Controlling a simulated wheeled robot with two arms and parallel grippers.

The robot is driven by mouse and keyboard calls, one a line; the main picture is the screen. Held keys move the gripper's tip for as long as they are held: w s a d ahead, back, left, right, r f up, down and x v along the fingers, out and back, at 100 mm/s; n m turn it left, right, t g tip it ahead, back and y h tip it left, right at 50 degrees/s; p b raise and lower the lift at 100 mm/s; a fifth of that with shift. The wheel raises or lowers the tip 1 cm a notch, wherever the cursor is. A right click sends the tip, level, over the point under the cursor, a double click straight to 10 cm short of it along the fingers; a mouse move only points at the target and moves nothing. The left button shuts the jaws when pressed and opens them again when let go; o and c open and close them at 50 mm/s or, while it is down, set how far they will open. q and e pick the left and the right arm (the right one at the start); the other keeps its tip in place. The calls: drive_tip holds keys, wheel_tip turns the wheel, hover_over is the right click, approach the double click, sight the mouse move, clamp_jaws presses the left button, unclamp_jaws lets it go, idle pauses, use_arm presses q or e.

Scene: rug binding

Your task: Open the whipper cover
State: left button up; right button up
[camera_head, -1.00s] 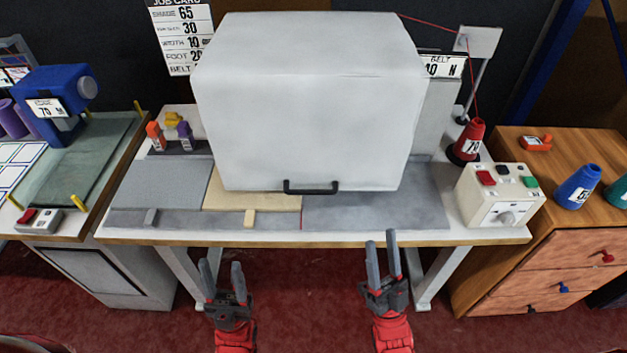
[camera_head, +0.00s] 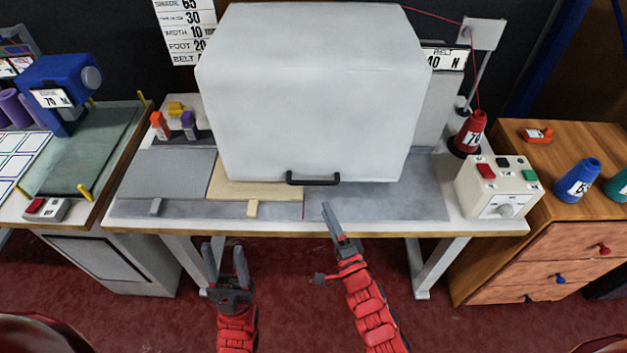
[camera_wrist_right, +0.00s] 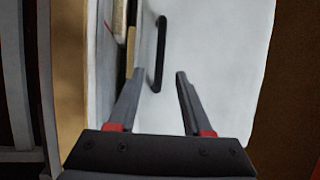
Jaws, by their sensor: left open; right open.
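The whipper cover (camera_head: 315,95) is a big light-grey box standing closed on the work table. Its black bar handle (camera_head: 313,179) is at the bottom of the front face. The handle (camera_wrist_right: 160,52) also shows in the right wrist view, ahead of the fingers and roughly between their lines, with a gap to them. My right gripper (camera_head: 330,210) is open and empty, just in front of and below the handle. In the right wrist view its two fingers (camera_wrist_right: 158,85) are spread. My left gripper (camera_head: 224,252) is open and empty, in front of the table's edge, left of the handle.
The work table (camera_head: 400,218) has a cream control box (camera_head: 497,187) and a red thread cone (camera_head: 471,132) at right. Small orange, yellow and purple items stand at left. A wooden drawer cabinet (camera_head: 560,240) is at right. Red floor in front is free.

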sight(313, 181)
drive_tip(key=p+x, duration=0.1)
drive_tip(key=x, duration=0.9)
drive_tip(key=shift+w, duration=0.1)
clamp_jaws()
idle(1.1)
